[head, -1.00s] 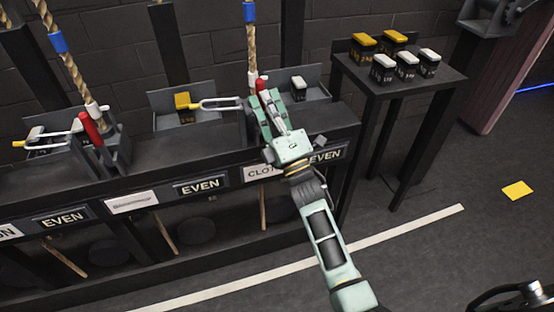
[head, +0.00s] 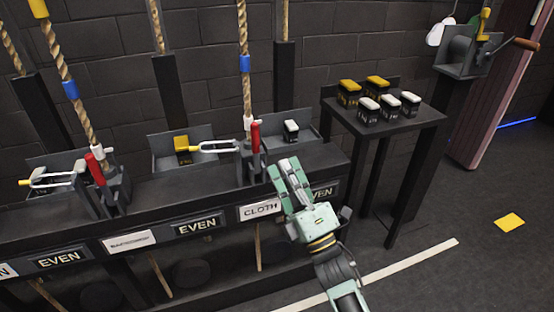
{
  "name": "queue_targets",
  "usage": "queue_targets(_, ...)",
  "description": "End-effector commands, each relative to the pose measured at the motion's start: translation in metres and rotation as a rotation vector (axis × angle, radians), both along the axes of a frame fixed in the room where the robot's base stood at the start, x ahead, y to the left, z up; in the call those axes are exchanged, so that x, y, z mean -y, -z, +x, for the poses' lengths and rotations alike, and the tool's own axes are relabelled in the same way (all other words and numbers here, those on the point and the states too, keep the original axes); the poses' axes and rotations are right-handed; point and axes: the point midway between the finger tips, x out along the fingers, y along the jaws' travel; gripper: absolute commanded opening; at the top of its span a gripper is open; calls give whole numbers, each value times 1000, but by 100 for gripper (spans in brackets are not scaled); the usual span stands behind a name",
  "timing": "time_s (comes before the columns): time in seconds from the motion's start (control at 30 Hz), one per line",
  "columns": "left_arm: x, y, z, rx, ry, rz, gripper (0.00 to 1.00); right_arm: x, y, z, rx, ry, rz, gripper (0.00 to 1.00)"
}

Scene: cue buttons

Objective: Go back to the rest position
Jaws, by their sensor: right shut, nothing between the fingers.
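My right gripper (head: 284,174) is pale green and shows in the lower middle of the head view. Its fingers are shut with nothing between them. It hangs in front of the black rail bench, just below and right of a red lever (head: 256,138), and looks apart from it. Its palm and wrist cover part of the "EVEN" plate (head: 326,191) at the right. My left gripper is not in view.
The black bench (head: 200,178) carries ropes, red levers and trays with a yellow weight (head: 182,148) and a white-topped weight (head: 291,129). A side table (head: 425,112) holds several yellow- and white-topped weights. A crank winch (head: 472,55) stands behind. The floor at right is clear around a yellow square (head: 509,222).

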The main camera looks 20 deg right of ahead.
Motion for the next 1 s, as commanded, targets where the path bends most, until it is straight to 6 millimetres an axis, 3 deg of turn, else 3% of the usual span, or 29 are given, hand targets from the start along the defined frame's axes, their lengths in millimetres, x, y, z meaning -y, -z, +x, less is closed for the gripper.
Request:
queue_targets(0.2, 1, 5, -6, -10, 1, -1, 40, 2, 0, -14, 1, 0, -1, 0)
queue_targets(0.63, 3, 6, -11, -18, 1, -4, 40, 3, 0, -14, 0, 0, 0, 0)
queue_targets(0.73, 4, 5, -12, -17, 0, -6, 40, 4, 9, -11, -34, -4, 20, 0)
queue_targets(0.87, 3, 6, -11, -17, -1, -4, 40, 10, 61, -1, -215, -23, 142, 0)
queue_targets(0.97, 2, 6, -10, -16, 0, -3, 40, 18, 130, 2, -440, -28, 304, 0)
queue_targets(1.0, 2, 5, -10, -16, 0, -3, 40, 20, 161, 0, -536, -23, 376, 0)
